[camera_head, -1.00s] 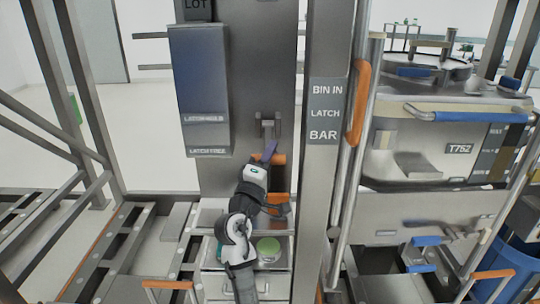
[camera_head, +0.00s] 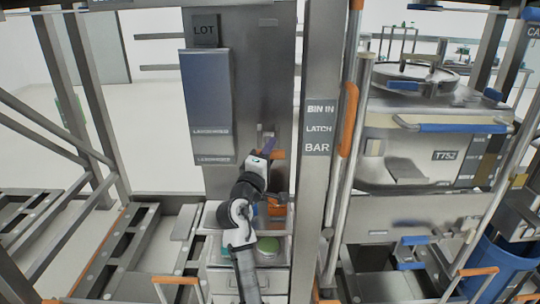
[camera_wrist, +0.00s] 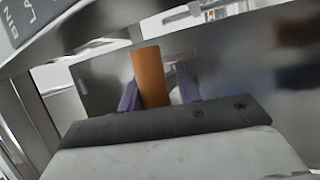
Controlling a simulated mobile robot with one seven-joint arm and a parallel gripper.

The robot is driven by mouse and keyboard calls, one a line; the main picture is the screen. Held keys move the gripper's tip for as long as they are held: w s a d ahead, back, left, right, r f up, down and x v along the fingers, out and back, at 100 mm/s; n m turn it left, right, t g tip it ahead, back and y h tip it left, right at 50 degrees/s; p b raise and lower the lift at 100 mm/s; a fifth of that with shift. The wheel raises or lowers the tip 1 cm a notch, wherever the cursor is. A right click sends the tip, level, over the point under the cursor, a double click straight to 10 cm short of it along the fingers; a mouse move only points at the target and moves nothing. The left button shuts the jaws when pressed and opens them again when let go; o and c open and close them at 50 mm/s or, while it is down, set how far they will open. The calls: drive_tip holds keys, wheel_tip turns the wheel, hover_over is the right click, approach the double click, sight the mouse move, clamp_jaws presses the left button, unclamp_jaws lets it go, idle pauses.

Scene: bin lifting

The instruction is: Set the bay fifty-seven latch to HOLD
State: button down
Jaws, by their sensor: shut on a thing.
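The latch has an orange handle (camera_head: 279,155) under a grey bracket on the tall grey post, left of the "BIN IN LATCH BAR" sign (camera_head: 319,128). My gripper (camera_head: 268,148) is at this handle. In the wrist view the orange handle (camera_wrist: 150,75) stands between the purple fingers of my gripper (camera_wrist: 158,88), which is shut on it. A blue-grey panel (camera_head: 206,95) left of the latch carries two small lines that seem to be latch labels, blurred now. My wrist and fingers hide part of the handle and bracket.
A grey upright (camera_head: 317,200) with an orange-gripped bar (camera_head: 348,118) stands close right of the latch. A large grey bin (camera_head: 430,150) is beyond it. A drawer unit with a green button (camera_head: 268,245) sits below my arm. Rails run along the lower left.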

drive_tip(key=c, duration=2)
unclamp_jaws()
drive_tip(key=shift+w+r+p, duration=0.15)
drive_tip(key=shift+r+p, duration=0.45)
drive_tip(key=shift+r, duration=2)
drive_tip(key=o, duration=0.9)
drive_tip(key=shift+w, duration=0.1)
drive_tip(key=shift+w+d+f, duration=0.1)
drive_tip(key=shift+w+f, duration=0.1)
drive_tip(key=shift+w, duration=0.05)
drive_tip(key=shift+c, duration=0.3)
drive_tip(key=shift+s, duration=0.1)
drive_tip(key=shift+s+f, duration=0.15)
drive_tip(key=f+b+v, duration=0.1)
drive_tip(key=b+v, duration=0.3)
drive_tip(key=v, duration=0.9)
drive_tip(key=shift+f, duration=0.2)
